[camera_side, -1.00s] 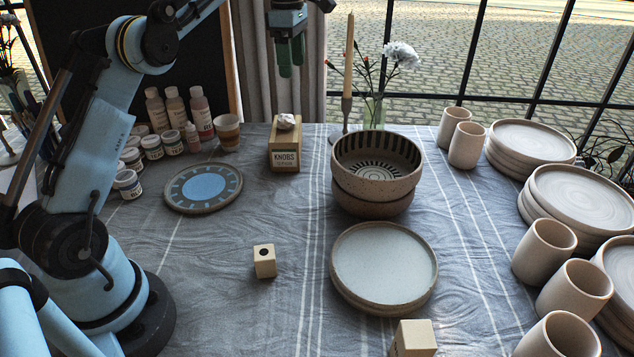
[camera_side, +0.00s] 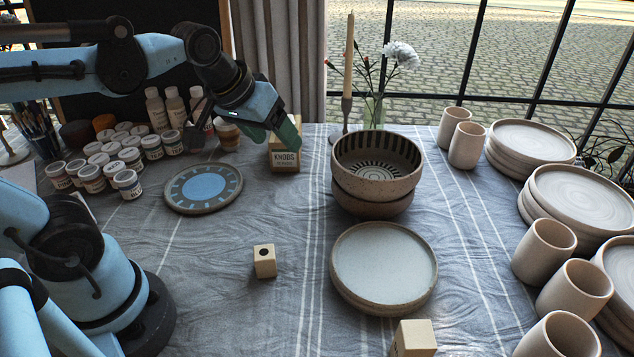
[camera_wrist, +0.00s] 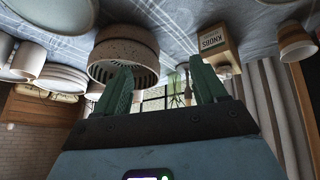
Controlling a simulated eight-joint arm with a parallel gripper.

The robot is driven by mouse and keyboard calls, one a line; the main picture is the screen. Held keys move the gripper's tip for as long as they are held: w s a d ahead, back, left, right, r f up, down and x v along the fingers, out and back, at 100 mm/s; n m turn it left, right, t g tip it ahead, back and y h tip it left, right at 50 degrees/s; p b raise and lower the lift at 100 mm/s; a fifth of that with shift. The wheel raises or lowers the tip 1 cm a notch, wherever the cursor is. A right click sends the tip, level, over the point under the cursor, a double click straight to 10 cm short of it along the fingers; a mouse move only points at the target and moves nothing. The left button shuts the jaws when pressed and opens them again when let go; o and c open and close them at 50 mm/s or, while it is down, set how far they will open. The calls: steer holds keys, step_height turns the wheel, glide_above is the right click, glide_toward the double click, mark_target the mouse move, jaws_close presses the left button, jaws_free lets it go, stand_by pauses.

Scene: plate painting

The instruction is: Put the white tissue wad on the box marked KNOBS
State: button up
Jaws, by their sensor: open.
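The KNOBS box (camera_side: 284,161) is a small wooden block with a white label, standing left of the bowls in the side view. My gripper (camera_side: 290,133) is in front of its upper part there and hides its top. In the wrist view, which is upside down, the box (camera_wrist: 212,40) shows beyond the right finger. A small pale lump at its top end (camera_wrist: 225,70) looks like the white tissue wad; its contact with the box is hard to tell. My gripper's green fingers (camera_wrist: 162,76) are spread apart, with nothing held between them.
Stacked bowls (camera_side: 372,197) stand right of the box, with a candle holder (camera_side: 346,118) and flower vase behind. A blue-centred plate (camera_side: 203,188) and paint jars (camera_side: 129,157) are at left. A small holed wooden block (camera_side: 264,261) stands on open cloth in front.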

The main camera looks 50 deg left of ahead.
steer(key=s+f+m, duration=0.1)
steer(key=f, duration=0.1)
steer(key=s+d+f+m+t, duration=0.1)
steer(key=s+f+m, duration=0.1)
steer(key=shift+s+d, duration=0.2)
